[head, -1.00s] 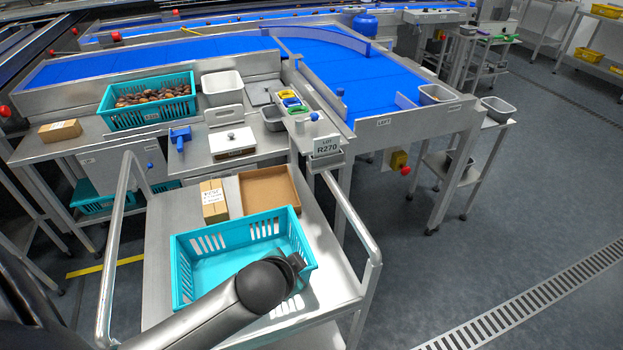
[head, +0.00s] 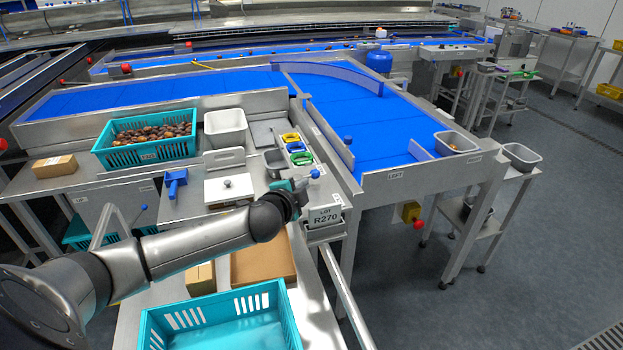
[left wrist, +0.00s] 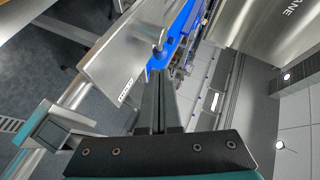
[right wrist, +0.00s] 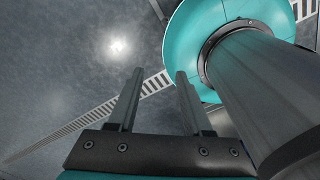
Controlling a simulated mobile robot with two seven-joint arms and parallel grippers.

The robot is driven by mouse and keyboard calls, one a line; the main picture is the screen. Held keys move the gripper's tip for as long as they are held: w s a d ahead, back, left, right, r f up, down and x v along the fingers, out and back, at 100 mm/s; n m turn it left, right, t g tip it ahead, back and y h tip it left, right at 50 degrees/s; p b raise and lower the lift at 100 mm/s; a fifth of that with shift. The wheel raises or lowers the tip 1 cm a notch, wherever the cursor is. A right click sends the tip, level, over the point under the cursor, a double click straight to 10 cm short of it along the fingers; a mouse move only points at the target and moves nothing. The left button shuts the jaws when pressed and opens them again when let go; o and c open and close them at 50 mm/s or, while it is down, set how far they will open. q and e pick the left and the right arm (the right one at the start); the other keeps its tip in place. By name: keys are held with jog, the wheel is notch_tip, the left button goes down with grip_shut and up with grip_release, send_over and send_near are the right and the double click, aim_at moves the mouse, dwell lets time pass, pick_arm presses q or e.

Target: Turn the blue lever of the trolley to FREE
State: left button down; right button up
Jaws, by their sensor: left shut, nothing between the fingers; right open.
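The trolley (head: 128,316) is at the lower left of the head view, partly hidden by my left arm. A thin lever with a blue knob (head: 144,207) shows by its left rail. My left gripper (head: 302,183) is shut and empty, close beside the knob above the sign; contact cannot be told. Its closed fingers show in the left wrist view (left wrist: 158,105). My right gripper (right wrist: 155,100) is open and empty above the floor.
A turquoise crate (head: 150,330) and a cardboard tray (head: 240,268) are on the trolley. The blue conveyor (head: 380,150) lies beyond.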

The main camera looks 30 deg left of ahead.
aim_at(315, 175)
pick_arm(q)
jog(key=x, duration=0.4)
jog(key=shift+w+f+b, duration=0.1)
jog(key=shift+w+b, duration=0.2)
jog(key=shift+b, duration=0.05)
jog(key=shift+w+a+f, duration=0.1)
jog(key=shift+w, duration=0.25)
jog(key=shift+w+a+f, duration=0.15)
jog(key=shift+w+f, duration=0.05)
jog(key=shift+w, duration=0.4)
pick_arm(e)
jog(key=shift+w+f+t, duration=0.15)
jog(key=shift+w+f, duration=0.1)
jog(key=shift+w, duration=0.35)
jog(key=shift+w+f+t, duration=0.15)
jog(key=shift+w+f, duration=0.1)
jog(key=shift+w, duration=0.3)
jog(key=shift+s, duration=0.2)
pick_arm(q)
jog(key=shift+w, duration=0.1)
pick_arm(e)
jog(key=shift+a+r, duration=0.1)
jog(key=shift+a, duration=0.15)
